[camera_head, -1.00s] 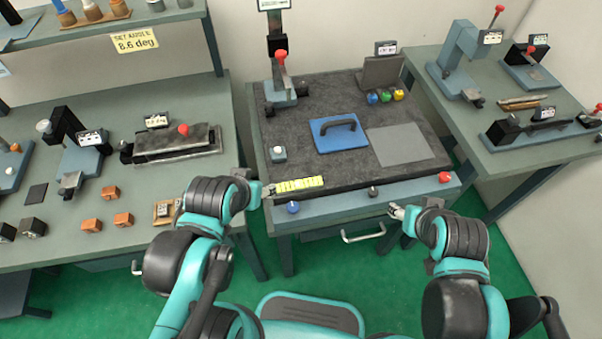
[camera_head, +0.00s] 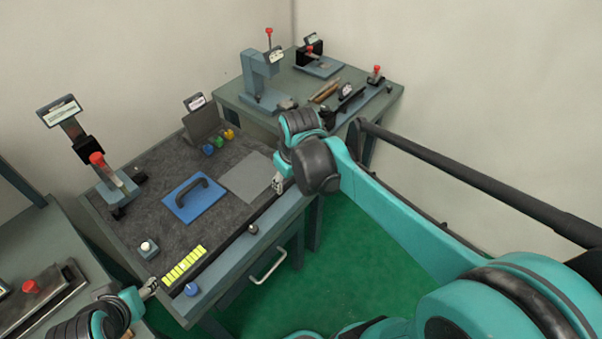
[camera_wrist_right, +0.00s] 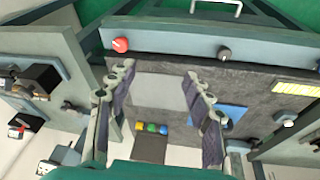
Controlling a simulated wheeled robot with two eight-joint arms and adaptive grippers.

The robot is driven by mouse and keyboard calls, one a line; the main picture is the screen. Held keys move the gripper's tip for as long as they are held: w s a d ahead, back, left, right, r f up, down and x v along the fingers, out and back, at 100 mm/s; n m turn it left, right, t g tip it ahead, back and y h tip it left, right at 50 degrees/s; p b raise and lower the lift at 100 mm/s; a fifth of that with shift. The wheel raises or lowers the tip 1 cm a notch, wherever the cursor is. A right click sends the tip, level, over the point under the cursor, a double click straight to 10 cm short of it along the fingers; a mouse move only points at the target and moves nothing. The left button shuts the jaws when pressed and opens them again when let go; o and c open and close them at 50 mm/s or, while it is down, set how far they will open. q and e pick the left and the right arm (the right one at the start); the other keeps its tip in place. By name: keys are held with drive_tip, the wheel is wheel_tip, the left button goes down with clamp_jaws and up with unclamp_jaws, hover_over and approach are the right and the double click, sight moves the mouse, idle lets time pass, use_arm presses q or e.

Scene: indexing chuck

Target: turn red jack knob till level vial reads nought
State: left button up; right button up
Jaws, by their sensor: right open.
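The red knob (camera_wrist_right: 120,45) sits on the table's front rail in the right wrist view; in the head view my right arm hides it. My right gripper (camera_head: 278,185) is above the right part of the table's front edge. In the wrist view its fingers (camera_wrist_right: 158,76) are apart with nothing between them, and the red knob is outside them, beyond the left fingertip. A yellow marked strip (camera_head: 185,265) lies near the front left edge; I cannot tell whether it is the level vial, and no reading is legible. My left gripper (camera_head: 150,288) is beside the strip; its jaws are too small to judge.
A black knob (camera_head: 252,228) and a blue knob (camera_head: 191,289) are on the same front rail. A blue plate with a handle (camera_head: 188,203) and a grey sheet (camera_head: 250,177) lie on the dark mat. Another bench (camera_head: 230,92) stands behind at the right.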

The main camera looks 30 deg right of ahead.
drive_tip(key=w+d+f+g+p, duration=0.1)
drive_tip(key=w+d+f, duration=0.1)
drive_tip(key=w+d, duration=0.1)
drive_tip(key=w+d+f+n+g, duration=0.1)
drive_tip(key=w+d+f, duration=0.1)
drive_tip(key=w, duration=0.1)
drive_tip(key=w+d+f+n+g+p, duration=0.1)
drive_tip(key=w+d+f, duration=0.1)
drive_tip(key=w+d, duration=0.1)
drive_tip(key=shift+w+d+y+p, duration=0.1)
drive_tip(key=shift+d+y+p, duration=0.2)
drive_tip(key=shift+p, duration=0.05)
drive_tip(key=shift+w+d+f+g, duration=0.1)
drive_tip(key=shift+d+f+g, duration=0.05)
drive_tip(key=shift+f+g, duration=0.15)
drive_tip(key=shift+f, duration=0.35)
wheel_tip(320, 180, down, 7)
drive_tip(key=shift+r+b, duration=0.1)
drive_tip(key=shift+b, duration=1.15)
drive_tip(key=c, duration=1.2)
